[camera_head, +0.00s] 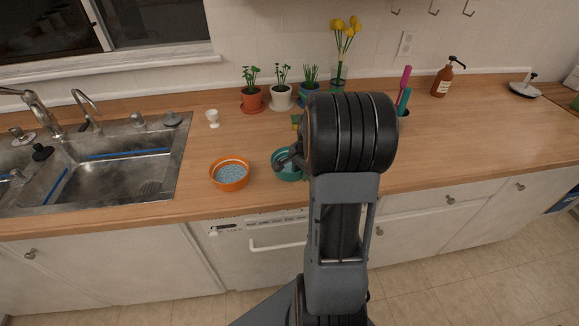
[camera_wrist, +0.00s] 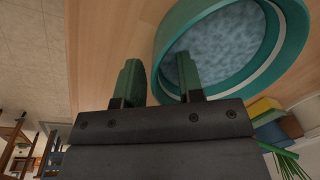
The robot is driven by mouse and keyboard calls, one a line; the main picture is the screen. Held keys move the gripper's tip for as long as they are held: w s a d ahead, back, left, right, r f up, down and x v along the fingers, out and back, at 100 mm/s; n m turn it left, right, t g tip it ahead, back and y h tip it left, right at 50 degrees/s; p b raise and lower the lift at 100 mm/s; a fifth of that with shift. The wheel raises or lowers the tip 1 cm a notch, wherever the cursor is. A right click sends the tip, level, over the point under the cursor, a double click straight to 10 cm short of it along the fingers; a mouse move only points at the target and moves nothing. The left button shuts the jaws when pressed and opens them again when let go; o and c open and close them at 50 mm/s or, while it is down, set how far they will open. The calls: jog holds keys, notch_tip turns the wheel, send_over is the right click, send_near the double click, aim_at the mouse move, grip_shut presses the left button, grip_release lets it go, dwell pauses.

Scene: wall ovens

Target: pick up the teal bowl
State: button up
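The teal bowl (camera_head: 290,176) stands on the wooden counter, partly hidden by my arm and gripper in the head view. In the wrist view the bowl (camera_wrist: 283,62) fills the upper right, with a speckled blue-grey inside. My gripper (camera_wrist: 160,82) has its two fingers apart, with nothing clearly clamped between them. The right finger lies over the bowl's inside and the left finger lies outside it. The near-left rim shows in the gap between them; I cannot tell whether either finger touches it. In the head view my gripper (camera_head: 288,160) is at the bowl's left side.
An orange bowl (camera_head: 230,174) stands left of the teal bowl, with bare counter between. A white egg cup (camera_head: 213,118) and several potted plants (camera_head: 252,96) stand behind. The sink (camera_head: 120,165) is far left.

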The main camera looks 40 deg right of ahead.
jog(key=shift+c, duration=0.5)
grip_shut()
notch_tip(320, 180, up, 10)
jog(key=shift+r, duration=0.1)
